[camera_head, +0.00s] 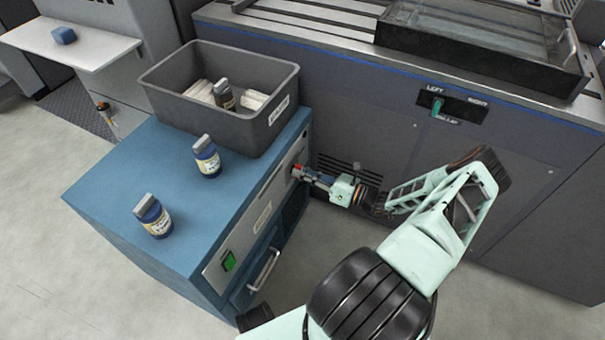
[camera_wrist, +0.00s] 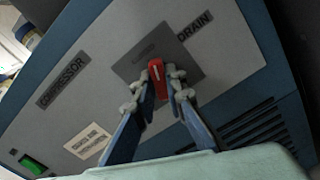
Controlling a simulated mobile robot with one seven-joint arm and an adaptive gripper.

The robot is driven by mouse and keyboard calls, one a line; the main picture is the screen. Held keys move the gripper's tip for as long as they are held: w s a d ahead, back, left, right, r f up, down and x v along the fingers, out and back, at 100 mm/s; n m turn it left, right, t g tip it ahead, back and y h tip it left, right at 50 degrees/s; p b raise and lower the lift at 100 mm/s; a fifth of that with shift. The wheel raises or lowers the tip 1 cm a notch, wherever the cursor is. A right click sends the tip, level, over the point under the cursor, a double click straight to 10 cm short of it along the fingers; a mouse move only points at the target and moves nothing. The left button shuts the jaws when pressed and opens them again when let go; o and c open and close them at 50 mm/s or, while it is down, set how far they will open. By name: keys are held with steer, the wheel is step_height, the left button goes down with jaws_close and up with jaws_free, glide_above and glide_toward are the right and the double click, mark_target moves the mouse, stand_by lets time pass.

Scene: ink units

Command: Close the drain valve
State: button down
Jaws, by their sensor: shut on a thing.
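The drain valve is a small red handle (camera_wrist: 157,73) on a grey plate beside the DRAIN label in the wrist view. My gripper (camera_wrist: 162,84) has its two fingers closed around the handle, one on each side. In the head view my gripper (camera_head: 306,173) reaches from the right to the front panel of the blue cabinet (camera_head: 115,190), and a bit of the red handle (camera_head: 297,170) shows at its tips. The COMPRESSOR label (camera_wrist: 62,80) is on the same panel. The fingers partly hide the handle.
A grey bin (camera_head: 215,123) and two dark blue bottles (camera_head: 207,160) stand on the cabinet. A green switch (camera_head: 228,261) and a bar handle (camera_head: 264,270) are on its front. A large grey machine (camera_head: 520,180) stands close behind my arm. Floor is free at lower right.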

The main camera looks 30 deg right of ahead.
steer(key=n, duration=0.4)
steer(key=shift+w+a+n, duration=0.1)
steer(key=shift+a+n, duration=0.05)
steer(key=shift+n, duration=0.15)
steer(key=shift+r, duration=0.1)
stand_by(0.4)
steer(key=c, duration=2)
jaws_free()
steer(key=shift+o, duration=0.2)
steer(key=v, duration=1.2)
steer(key=shift+n, duration=0.3)
